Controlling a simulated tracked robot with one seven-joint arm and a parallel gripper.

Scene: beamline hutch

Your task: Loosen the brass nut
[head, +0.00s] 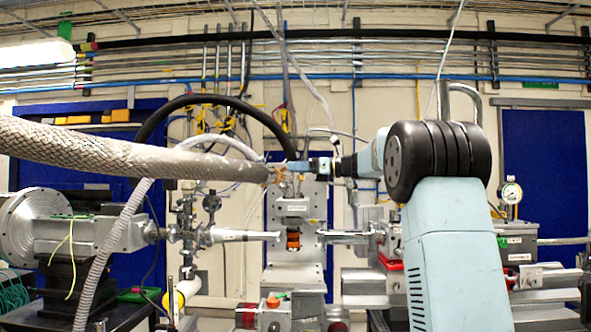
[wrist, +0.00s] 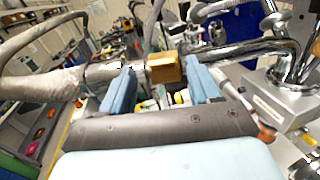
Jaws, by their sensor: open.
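The brass nut (wrist: 166,69) is a gold-coloured block on a pipe line in the wrist view, between a metal collar (wrist: 102,71) on the left and a shiny bent pipe (wrist: 235,51) on the right. My gripper (wrist: 162,80) is open, with one blue finger on either side of the nut. Gaps show between nut and fingers; I cannot tell how deep the nut sits between them. In the head view my gripper (head: 297,166) is at the right end of the thick braided hose (head: 120,152); the nut is too small to make out clearly there.
A black curved hose (head: 215,98) arches behind the braided hose. A thin ribbed hose (head: 112,240) hangs at left. Beamline equipment (head: 295,240) stands below my gripper. A pressure gauge (head: 511,192) stands at right. Blue panels and cable runs line the back wall.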

